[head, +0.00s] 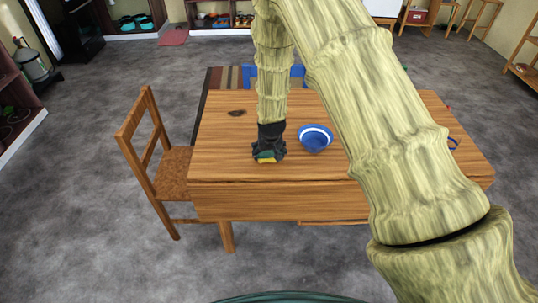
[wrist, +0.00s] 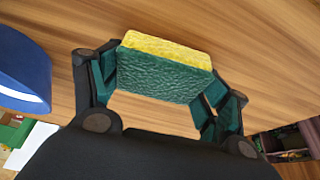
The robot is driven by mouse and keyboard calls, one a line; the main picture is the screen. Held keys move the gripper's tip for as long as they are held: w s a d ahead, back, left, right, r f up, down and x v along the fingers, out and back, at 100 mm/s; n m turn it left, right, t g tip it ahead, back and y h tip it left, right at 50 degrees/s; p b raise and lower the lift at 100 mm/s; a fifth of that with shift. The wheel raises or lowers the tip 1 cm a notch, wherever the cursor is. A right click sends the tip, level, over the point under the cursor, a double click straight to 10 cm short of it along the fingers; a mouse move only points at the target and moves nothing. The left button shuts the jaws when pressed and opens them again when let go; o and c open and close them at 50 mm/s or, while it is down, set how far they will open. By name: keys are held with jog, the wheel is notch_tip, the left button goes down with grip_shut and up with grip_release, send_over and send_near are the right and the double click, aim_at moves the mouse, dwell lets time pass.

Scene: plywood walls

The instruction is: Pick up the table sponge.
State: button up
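The table sponge (wrist: 160,75) has a green rough side and a yellow side. In the wrist view it sits between the two finger pads of my gripper (wrist: 163,82), with a pad against each end. My gripper appears shut on it. In the head view my gripper (head: 268,145) is low at the front part of the wooden table (head: 225,165), and the yellow and green sponge (head: 266,157) shows at its tips. I cannot tell whether the sponge touches the tabletop.
A blue bowl (head: 315,138) with a white band stands close to the right of my gripper; it also shows in the wrist view (wrist: 22,75). A wooden chair (head: 150,150) stands at the table's left. The tabletop left of my gripper is mostly clear.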

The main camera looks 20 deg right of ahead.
aim_at(269, 152)
jog(key=shift+r, duration=0.1)
dwell(0.3)
jog(key=shift+r+b, duration=0.65)
jog(key=shift+r, duration=0.7)
jog(key=shift+s+a+r, duration=0.1)
jog(key=shift+s+r, duration=0.15)
jog(key=s+a+r+b, duration=0.1)
jog(key=s+a+b, duration=0.2)
jog(key=s, duration=1.2)
jog(key=shift+a+r, duration=0.3)
jog(key=shift+a, duration=0.1)
jog(key=o, duration=0.3)
jog(key=c, duration=0.4)
jog(key=shift+o, duration=0.2)
